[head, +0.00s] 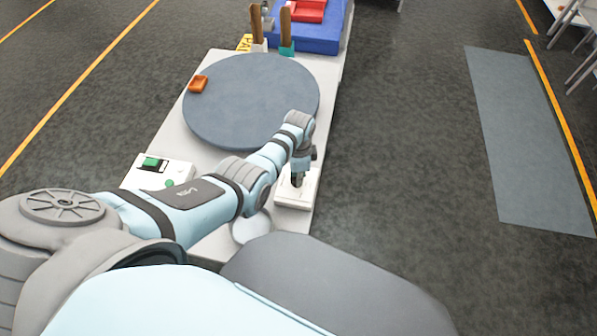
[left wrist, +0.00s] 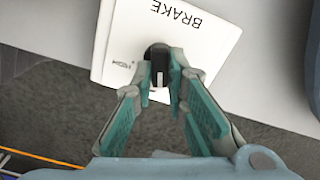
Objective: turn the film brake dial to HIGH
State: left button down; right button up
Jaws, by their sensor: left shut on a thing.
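The film brake panel is a white box (left wrist: 110,45) marked BRAKE, upside down in the left wrist view; it also shows in the head view (head: 284,197) at the table's right edge. Its black dial (left wrist: 157,56) has a pale pointer mark toward the bottom of the left wrist view. A small label that seems to read HIGH (left wrist: 124,64) is left of the dial. My left gripper (left wrist: 160,80) is shut on the dial, one finger on each side; in the head view it reaches down over the box (head: 298,181). My right gripper is not in view.
A white box with a green switch (head: 153,163) is at left, a pale round disc (head: 251,228) in front, a blue tray (head: 316,40) behind.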

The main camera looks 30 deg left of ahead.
pick_arm(q)
jog(key=m+p, duration=0.1)
jog(key=m, duration=0.2)
jog(key=shift+m, duration=0.4)
jog(key=m, duration=0.4)
jog(key=shift+s+p, duration=0.15)
jog(key=shift+p, duration=0.25)
jog(key=m, duration=0.4)
jog(key=shift+s, duration=0.1)
jog(key=m, duration=0.4)
jog(key=shift+s+p, duration=0.1)
jog(key=shift+p, duration=0.3)
jog(key=c, duration=1.6)
grip_release()
